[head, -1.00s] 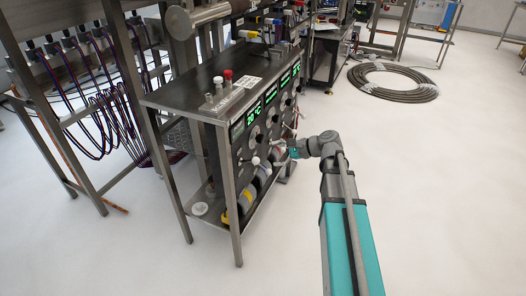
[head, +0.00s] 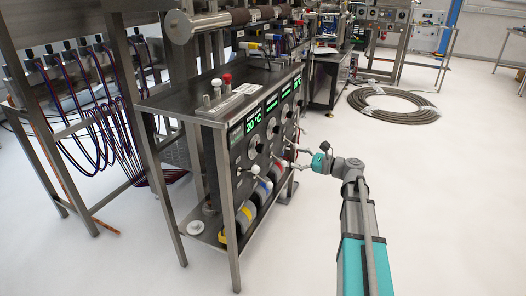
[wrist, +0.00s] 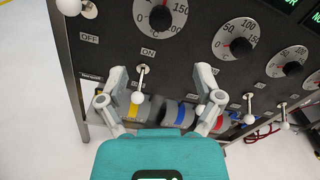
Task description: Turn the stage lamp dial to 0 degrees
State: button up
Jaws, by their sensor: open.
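The control panel (head: 262,135) on the metal cart carries a row of round dials with pale scales and black knobs. In the wrist view a near dial (wrist: 160,18) is cut by the top edge, with a second dial (wrist: 240,42) and a third dial (wrist: 287,65) to its right. I cannot read which one is the stage lamp dial. My gripper (head: 296,158) is open and empty at the panel's front. In the wrist view its fingers (wrist: 162,82) spread below the near dial, either side of a white-ball lever (wrist: 138,97) in the picture; contact is unclear.
More white-ball levers, such as one at the right (wrist: 249,118), stick out below the dials. Pump-like cylinders (head: 245,215) sit on the cart's lower shelf. A coiled hose (head: 393,103) lies on the floor behind. The floor right of the cart is clear.

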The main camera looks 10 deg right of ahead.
aim_at(263, 149)
jog(key=shift+a, duration=0.1)
jog(key=shift+x, duration=6.85)
jog(key=shift+f, duration=0.1)
jog(key=c, duration=1)
jog(key=shift+d, duration=0.3)
jog(key=shift+c, duration=0.8)
jog(key=shift+a, duration=0.2)
jog(key=shift+n, duration=0.3)
